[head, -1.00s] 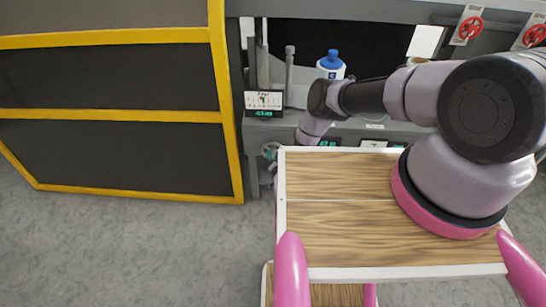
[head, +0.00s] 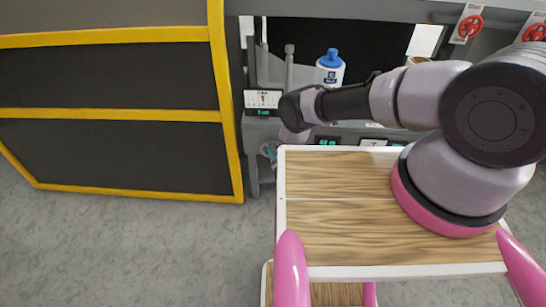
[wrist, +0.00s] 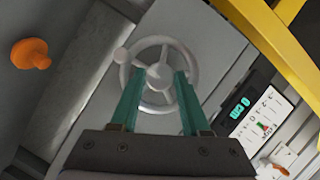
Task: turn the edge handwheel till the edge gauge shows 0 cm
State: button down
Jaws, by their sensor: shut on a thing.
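A gauge (wrist: 257,122) with a white scale, a small coloured pointer and a lit green display stands right of the wheel. The gauge also shows in the head view (head: 263,101), on the machine's front. Its digits are too small to read surely. In the head view my arm and the wooden board mostly hide the wheel.
An orange knob (wrist: 30,54) sticks out left of the wheel. A yellow-framed dark panel (head: 120,115) stands left of the machine. A white bottle with a blue cap (head: 330,68) stands behind my arm.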

jog(key=shift+s+d+f, duration=0.15)
jog(key=c, duration=0.7)
grip_release()
jog(key=shift+o, duration=0.2)
jog(key=v, duration=1)
jog(key=shift+s, duration=0.35)
